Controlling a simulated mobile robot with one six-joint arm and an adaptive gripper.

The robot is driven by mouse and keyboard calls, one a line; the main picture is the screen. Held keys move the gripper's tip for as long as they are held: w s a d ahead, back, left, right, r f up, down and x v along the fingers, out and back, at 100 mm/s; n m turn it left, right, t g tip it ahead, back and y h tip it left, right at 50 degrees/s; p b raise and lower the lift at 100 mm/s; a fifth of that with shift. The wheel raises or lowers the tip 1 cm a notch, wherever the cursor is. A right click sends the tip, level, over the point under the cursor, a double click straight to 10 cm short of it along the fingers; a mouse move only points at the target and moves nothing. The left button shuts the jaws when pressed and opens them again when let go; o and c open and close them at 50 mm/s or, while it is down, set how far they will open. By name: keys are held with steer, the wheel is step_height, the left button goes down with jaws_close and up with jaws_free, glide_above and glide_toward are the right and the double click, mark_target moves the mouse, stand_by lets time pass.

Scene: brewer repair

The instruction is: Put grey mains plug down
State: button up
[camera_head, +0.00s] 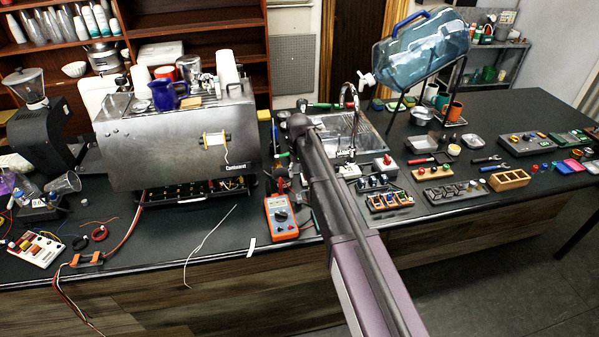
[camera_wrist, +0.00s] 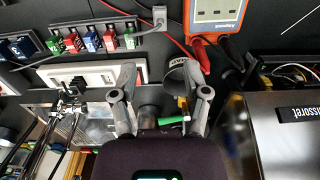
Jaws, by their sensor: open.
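A small grey block with a grey cable, which looks like the grey mains plug (camera_wrist: 160,17), lies on the dark counter at the top middle of the wrist view. Its cable runs off to the left, past the coloured terminal blocks. My gripper (camera_wrist: 160,76) is open in the wrist view, its two grey fingers spread wide with nothing held between them. The plug is beyond the fingertips and apart from them. In the head view my arm hides the gripper, and I cannot make out the plug there.
An orange multimeter (camera_head: 281,217) with red and black leads lies beside the steel brewer (camera_head: 180,138). A white socket strip (camera_wrist: 80,78) with a black plug in it is left of my fingers. A sink (camera_head: 345,135) and trays of parts (camera_head: 390,200) crowd the right.

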steer(key=s+d+m, duration=0.3)
steer(key=s+d, duration=2)
steer(key=s, duration=0.3)
